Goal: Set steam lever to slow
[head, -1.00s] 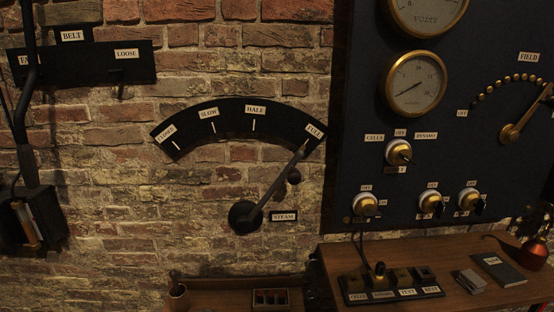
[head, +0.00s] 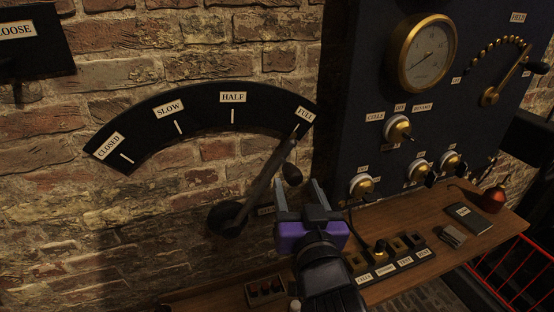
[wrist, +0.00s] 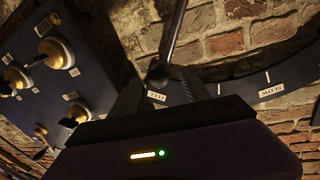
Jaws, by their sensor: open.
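The steam lever (head: 262,181) is a dark arm on a round pivot (head: 228,218) on the brick wall. Its tip points at the FULL label on the black arc plate (head: 205,113), which also has HALF, SLOW (head: 169,107) and CLOSED labels. A dark knob (head: 292,174) sticks out from the lever. My gripper (head: 300,190) is open, just below the knob in the head view, with its purple body lower down. In the wrist view the knob (wrist: 158,73) appears between the dark fingers, which hold nothing; the depth gap is unclear. The STEAM label is partly hidden behind my gripper.
A dark panel with a gauge (head: 427,55), several knobs and a field lever (head: 505,80) stands right of the arc. A wooden shelf (head: 480,232) below carries a switch block (head: 395,262) and a dark book (head: 474,218).

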